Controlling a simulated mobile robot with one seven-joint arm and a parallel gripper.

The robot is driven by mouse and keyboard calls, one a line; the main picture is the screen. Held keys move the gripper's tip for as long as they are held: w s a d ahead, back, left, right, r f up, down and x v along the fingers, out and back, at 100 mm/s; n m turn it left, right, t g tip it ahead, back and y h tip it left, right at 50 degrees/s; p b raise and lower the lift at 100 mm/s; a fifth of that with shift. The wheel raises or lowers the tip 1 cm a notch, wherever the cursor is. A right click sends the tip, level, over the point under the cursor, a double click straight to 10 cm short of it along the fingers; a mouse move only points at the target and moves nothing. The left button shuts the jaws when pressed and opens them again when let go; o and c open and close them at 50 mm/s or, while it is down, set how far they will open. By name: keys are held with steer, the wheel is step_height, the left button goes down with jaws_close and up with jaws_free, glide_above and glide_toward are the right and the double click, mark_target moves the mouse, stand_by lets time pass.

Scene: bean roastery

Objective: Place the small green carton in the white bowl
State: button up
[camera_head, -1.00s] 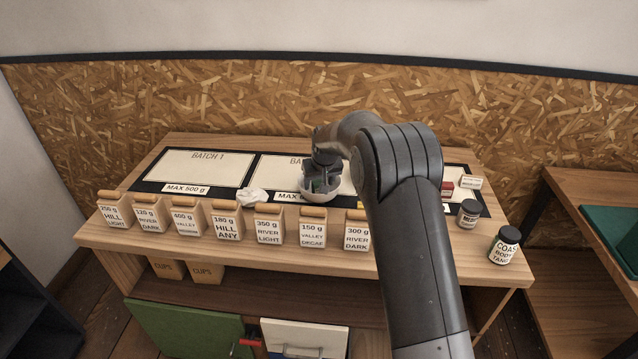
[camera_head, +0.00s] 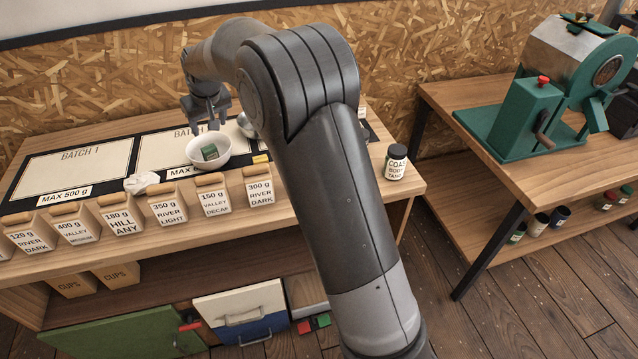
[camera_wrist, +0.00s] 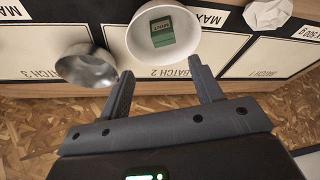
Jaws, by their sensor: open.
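The small green carton (camera_head: 209,152) lies inside the white bowl (camera_head: 195,161) on the counter. My gripper (camera_head: 206,122) is open and empty, above and behind the bowl in the head view. In the wrist view its two fingers (camera_wrist: 161,78) are spread, apart from the carton. Nothing is between them.
A metal bowl (camera_wrist: 84,68) stands beside the white bowl. A crumpled white cloth or paper (camera_head: 141,183) lies to its left. Several labelled bags (camera_head: 165,206) line the counter front. A dark-lidded jar (camera_head: 396,163) stands at the right end. A green roaster (camera_head: 522,112) stands on another table.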

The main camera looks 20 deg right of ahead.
steer(key=s+d+r+m, duration=0.1)
steer(key=s+d+r, duration=0.55)
steer(key=s, duration=0.25)
steer(key=s+d+r+m, duration=0.1)
steer(key=s+d+r, duration=0.5)
steer(key=s, duration=0.4)
steer(key=s+d+f, duration=0.1)
steer(key=s+d, duration=0.2)
steer(key=s, duration=0.4)
steer(key=s+d+f+m+t+h, duration=0.1)
steer(key=s+d+f, duration=0.1)
steer(key=s, duration=0.6)
steer(key=s+d+f+m, duration=0.1)
steer(key=s+d, duration=0.3)
steer(key=s, duration=0.4)
steer(key=shift+s+f+h, duration=0.15)
steer(key=shift+s+h, duration=0.1)
steer(key=shift+h, duration=0.15)
